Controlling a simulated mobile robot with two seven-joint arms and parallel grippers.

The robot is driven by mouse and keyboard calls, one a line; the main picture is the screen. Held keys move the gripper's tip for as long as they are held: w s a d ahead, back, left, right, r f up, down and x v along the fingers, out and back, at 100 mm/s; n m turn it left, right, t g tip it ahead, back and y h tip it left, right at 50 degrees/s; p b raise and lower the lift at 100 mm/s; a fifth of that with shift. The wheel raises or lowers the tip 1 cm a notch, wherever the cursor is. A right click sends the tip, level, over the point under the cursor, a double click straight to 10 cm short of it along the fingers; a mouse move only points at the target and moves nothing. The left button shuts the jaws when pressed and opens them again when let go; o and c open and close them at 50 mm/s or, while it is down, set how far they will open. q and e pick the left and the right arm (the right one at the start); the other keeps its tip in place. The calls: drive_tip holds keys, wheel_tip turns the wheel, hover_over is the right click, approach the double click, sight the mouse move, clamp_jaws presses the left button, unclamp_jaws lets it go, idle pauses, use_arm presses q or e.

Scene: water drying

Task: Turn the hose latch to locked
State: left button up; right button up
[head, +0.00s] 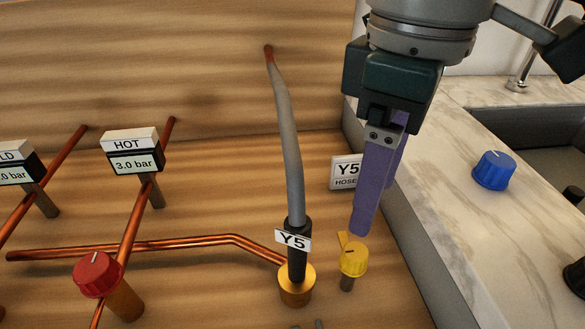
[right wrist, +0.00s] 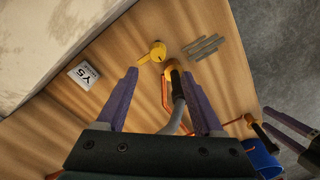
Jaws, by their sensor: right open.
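The yellow hose latch (head: 353,260) is a small knob on a short post, right of the brass fitting (head: 296,285). Its tab points up and slightly left in the head view. It also shows in the right wrist view (right wrist: 156,52), just ahead of the fingertips. The grey hose (head: 288,140) runs from the Y5-tagged black collar (head: 299,247) to the back wall. My right gripper (head: 366,215) has purple fingers pointing down above the latch; it is open and empty. A second purple-fingered gripper, apparently my left (right wrist: 287,128), shows at the right wrist view's edge; its opening is unclear.
A white Y5 hose sign (head: 346,172) stands behind the latch. A red knob (head: 97,274), copper pipes and the HOT gauge (head: 135,152) are to the left. A marble counter (head: 455,190) with a blue knob (head: 494,170) lies right.

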sight(356, 251)
drive_tip(key=shift+w+f, duration=0.3)
drive_tip(key=shift+f, duration=0.3)
use_arm(q)
wheel_tip(356, 251, down, 3)
drive_tip(key=shift+s+r+b, duration=0.15)
drive_tip(key=shift+r+b, duration=0.05)
drive_tip(key=shift+b, duration=0.75)
use_arm(e)
wheel_tip(356, 251, down, 9)
drive_tip(key=shift+f, duration=0.1)
use_arm(q)
drive_tip(key=shift+a, duration=0.15)
use_arm(e)
clamp_jaws()
